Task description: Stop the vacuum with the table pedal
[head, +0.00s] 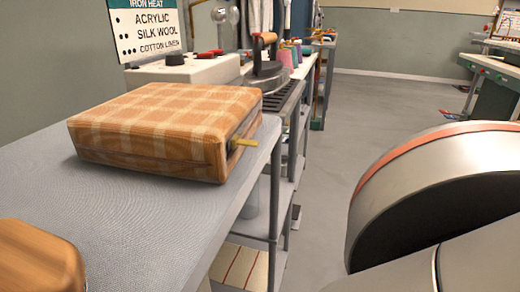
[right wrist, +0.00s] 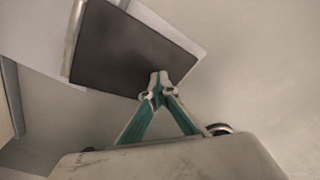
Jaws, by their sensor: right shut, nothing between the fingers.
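A dark flat pad with a pale rim (right wrist: 125,50), which looks like the pedal, fills the upper middle of the right wrist view. My right gripper (right wrist: 158,80), with teal fingers, is shut and empty. Its fingertips overlap the pad's lower edge in the picture; I cannot tell whether they touch it. In the head view a small grey thing (head: 296,214) lies on the floor beside the table leg and may be the same pedal, too small to be sure. My left gripper is not in view.
A grey table (head: 150,215) carries a plaid padded block (head: 165,125) with a small yellow tab. An iron (head: 265,60) stands behind it. Shelves (head: 245,232) lie below the tabletop. The grey floor (head: 345,140) is open right of the table.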

